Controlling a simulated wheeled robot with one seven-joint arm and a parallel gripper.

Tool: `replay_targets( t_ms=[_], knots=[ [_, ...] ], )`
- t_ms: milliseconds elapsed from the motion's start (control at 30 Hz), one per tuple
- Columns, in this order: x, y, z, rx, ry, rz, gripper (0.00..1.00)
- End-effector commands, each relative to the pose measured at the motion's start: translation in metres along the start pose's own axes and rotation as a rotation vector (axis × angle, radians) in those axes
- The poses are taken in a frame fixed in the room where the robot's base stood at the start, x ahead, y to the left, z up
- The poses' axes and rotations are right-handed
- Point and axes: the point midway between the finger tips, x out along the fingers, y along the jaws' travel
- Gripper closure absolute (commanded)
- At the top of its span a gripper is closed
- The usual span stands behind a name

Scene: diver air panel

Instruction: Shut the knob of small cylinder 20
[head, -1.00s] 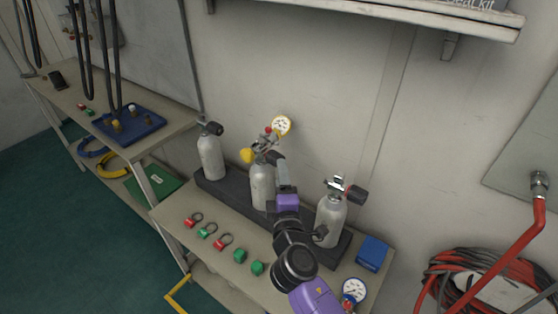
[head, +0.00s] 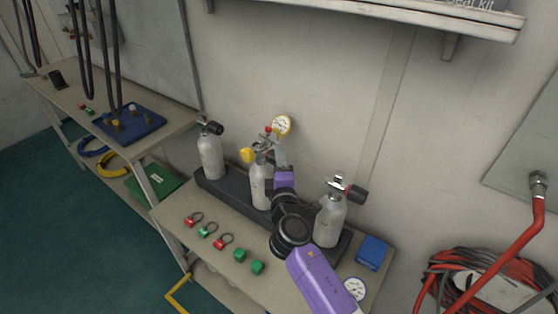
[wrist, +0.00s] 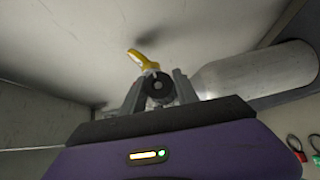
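Three small grey cylinders stand in a dark rack (head: 230,193): a left one (head: 210,158), a middle one (head: 258,188) and a right one (head: 329,222). I cannot read a number 20 on any of them. My gripper (head: 281,160) is at the valve of the middle cylinder. In the wrist view, the black knob (wrist: 158,86) lies between the fingers of my gripper (wrist: 159,80), one on each side. The fingers are apart; whether they touch the knob is unclear. The middle cylinder's body (wrist: 255,73) shows at right. In the head view, my gripper hides the knob.
Red and green tags, green blocks (head: 257,267) and a blue box (head: 372,252) lie on the bench (head: 212,262). The right cylinder stands close to my arm.

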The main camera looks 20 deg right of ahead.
Motion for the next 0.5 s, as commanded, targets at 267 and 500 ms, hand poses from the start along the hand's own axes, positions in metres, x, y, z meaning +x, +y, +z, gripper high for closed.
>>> replay_targets(
  t_ms=[267, 500],
  knots=[
    [-0.0001, 0.0019, -0.0002, 0.005, 0.0, -0.005, 1.0],
    [-0.0001, 0.0054, -0.0005, 0.063, -0.003, -0.064, 1.0]
  ],
)
